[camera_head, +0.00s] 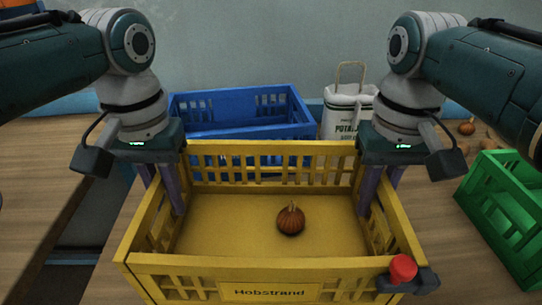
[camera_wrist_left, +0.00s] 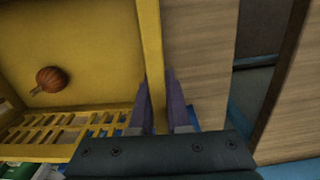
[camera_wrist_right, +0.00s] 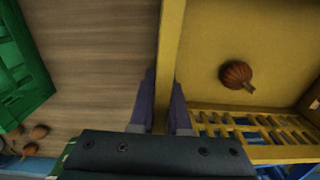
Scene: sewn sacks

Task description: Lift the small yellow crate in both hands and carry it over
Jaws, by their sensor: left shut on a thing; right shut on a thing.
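My left gripper (camera_head: 165,190) is shut on the crate's left side wall, with one purple finger on each side of the rim (camera_wrist_left: 152,60). My right gripper (camera_head: 376,190) is shut on the right side wall the same way, as the right wrist view shows at its rim (camera_wrist_right: 168,60). I cannot tell whether the crate's underside touches the table.
A blue crate (camera_head: 240,105) stands behind the yellow one, beside a white potato sack (camera_head: 345,115). A green crate (camera_head: 505,205) stands at the right. Several small brown round things (camera_head: 467,127) lie behind it. A red knob (camera_head: 403,268) is at the yellow crate's front right corner. A gap separates the left wooden surface (camera_head: 40,180).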

